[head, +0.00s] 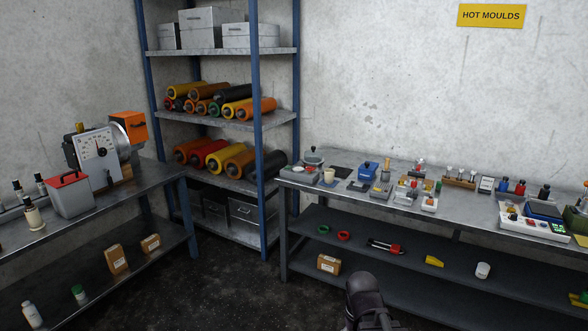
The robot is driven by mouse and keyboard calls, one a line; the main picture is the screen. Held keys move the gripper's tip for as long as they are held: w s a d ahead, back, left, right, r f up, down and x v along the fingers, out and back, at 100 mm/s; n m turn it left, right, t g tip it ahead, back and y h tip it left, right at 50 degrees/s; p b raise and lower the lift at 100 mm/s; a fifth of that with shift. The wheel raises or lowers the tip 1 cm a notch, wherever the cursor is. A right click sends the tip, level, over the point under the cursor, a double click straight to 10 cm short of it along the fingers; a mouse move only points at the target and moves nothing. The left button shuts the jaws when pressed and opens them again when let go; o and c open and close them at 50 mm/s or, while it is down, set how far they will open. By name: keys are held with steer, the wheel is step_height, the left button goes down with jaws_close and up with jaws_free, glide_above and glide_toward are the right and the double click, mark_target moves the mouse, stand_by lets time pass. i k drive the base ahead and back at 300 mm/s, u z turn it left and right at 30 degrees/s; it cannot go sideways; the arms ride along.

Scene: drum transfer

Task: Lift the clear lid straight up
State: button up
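I cannot make out a clear lid for certain. A small round grey pot (313,158) with a dark knob on top stands at the back left end of the right-hand bench; whether its cover is clear is too small to tell. The dark end of my arm (365,294) shows at the bottom edge, low in front of the right-hand bench and well apart from the things on it. Thin dark parts of it run out of the picture, and I cannot make out the fingertips.
The right-hand bench (345,203) is crowded with small instruments, bottles and trays. Its lower shelf (360,262) holds a brown box and several loose items. A blue-posted rack (263,135) with coloured rollers stands in the corner. A left bench (110,216) carries a dial device. Floor between is clear.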

mark_target(312, 156)
steer(key=z, duration=0.05)
steer(key=i, duration=3.2)
steer(key=z, duration=0.2)
